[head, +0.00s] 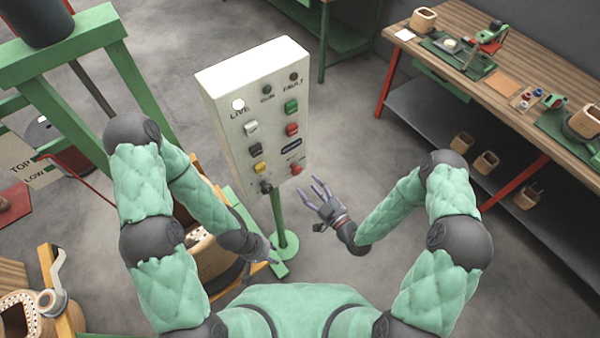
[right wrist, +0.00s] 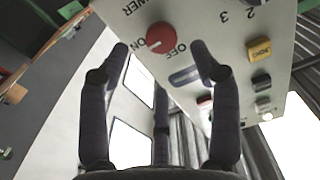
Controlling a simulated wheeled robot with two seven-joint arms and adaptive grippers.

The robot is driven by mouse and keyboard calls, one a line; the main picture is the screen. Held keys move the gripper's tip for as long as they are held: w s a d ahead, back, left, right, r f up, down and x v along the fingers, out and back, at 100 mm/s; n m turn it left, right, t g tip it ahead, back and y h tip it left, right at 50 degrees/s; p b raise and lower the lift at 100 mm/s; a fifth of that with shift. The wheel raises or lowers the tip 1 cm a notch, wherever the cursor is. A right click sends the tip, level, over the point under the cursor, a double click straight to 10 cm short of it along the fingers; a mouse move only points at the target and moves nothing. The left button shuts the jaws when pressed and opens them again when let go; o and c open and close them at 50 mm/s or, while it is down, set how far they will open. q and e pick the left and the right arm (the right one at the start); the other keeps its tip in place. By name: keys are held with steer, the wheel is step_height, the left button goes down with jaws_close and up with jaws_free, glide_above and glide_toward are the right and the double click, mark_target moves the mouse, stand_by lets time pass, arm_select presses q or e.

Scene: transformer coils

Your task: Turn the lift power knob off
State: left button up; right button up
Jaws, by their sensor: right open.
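The lift power knob (right wrist: 160,38) is a round red knob on the white control panel (head: 252,95). ON and OFF are lettered beside it in the right wrist view. I cannot tell for sure which way it points. In the head view the red knob (head: 297,169) is at the panel's lower right corner. My right gripper (head: 321,191) is just right of and below it, fingers spread and empty. In the right wrist view its fingertips (right wrist: 158,55) are apart, with the knob showing between and beyond them, not visibly touched. My left gripper (head: 266,251) is low near the panel's post; its opening is unclear.
The panel stands on a green post (head: 277,215) and carries several buttons, including a yellow one (right wrist: 260,49). A green frame (head: 75,55) and coil parts (head: 212,257) are at left. A wooden workbench (head: 545,75) is at right. Floor between panel and workbench is clear.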

mark_target(298, 173)
steer(key=x, duration=0.7)
steer(key=c, duration=1.1)
